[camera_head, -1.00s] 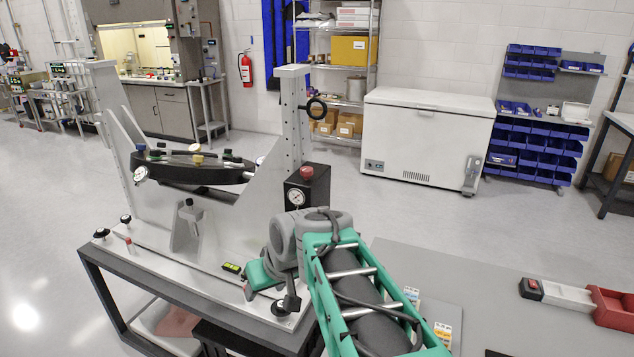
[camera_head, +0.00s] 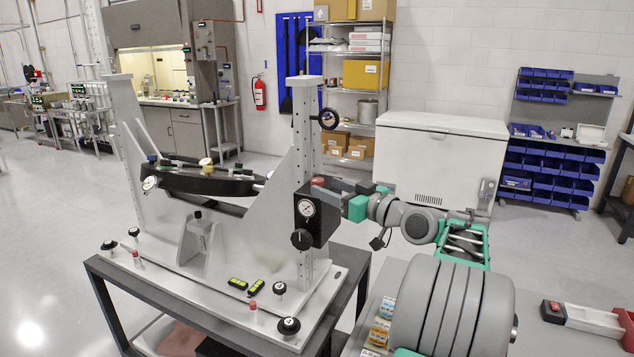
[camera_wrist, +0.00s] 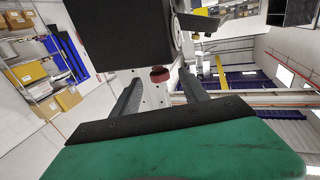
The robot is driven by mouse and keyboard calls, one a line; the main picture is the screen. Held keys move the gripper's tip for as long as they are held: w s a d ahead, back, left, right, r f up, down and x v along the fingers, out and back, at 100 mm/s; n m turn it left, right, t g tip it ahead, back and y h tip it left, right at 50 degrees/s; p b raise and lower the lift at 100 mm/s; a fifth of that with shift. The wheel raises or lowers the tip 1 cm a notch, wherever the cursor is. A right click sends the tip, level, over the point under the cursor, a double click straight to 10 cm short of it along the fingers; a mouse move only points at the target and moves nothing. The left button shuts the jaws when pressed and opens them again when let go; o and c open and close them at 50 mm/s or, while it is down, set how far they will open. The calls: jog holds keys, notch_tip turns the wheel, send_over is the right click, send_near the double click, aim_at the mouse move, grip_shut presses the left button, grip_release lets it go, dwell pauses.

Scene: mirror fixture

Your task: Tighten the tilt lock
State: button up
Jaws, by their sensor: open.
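The mirror fixture has a round dark mirror cell (camera_head: 200,182) held between white uprights (camera_head: 306,130). A black box (camera_head: 318,222) on the right upright carries a dial gauge, a black front knob (camera_head: 301,239) and a red knob (camera_head: 318,182) on top. No label shows which knob is the tilt lock. My gripper (camera_head: 336,184) is at the top of the box, beside the red knob. In the wrist view my gripper (camera_wrist: 160,80) is open, and the red knob (camera_wrist: 160,74) appears between its two fingers. I cannot tell whether they touch it.
A black ring handle (camera_head: 327,119) sticks out of the right upright above my gripper. A grey table (camera_head: 540,340) with a red-and-white tool is at right. A white freezer (camera_head: 440,150) stands behind.

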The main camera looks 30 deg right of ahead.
aim_at(322, 185)
jog(key=w, duration=0.2)
jog(key=w+a+p, duration=0.1)
jog(key=w, duration=0.1)
jog(key=shift+w, duration=0.25)
jog(key=shift+c, duration=0.4)
grip_shut()
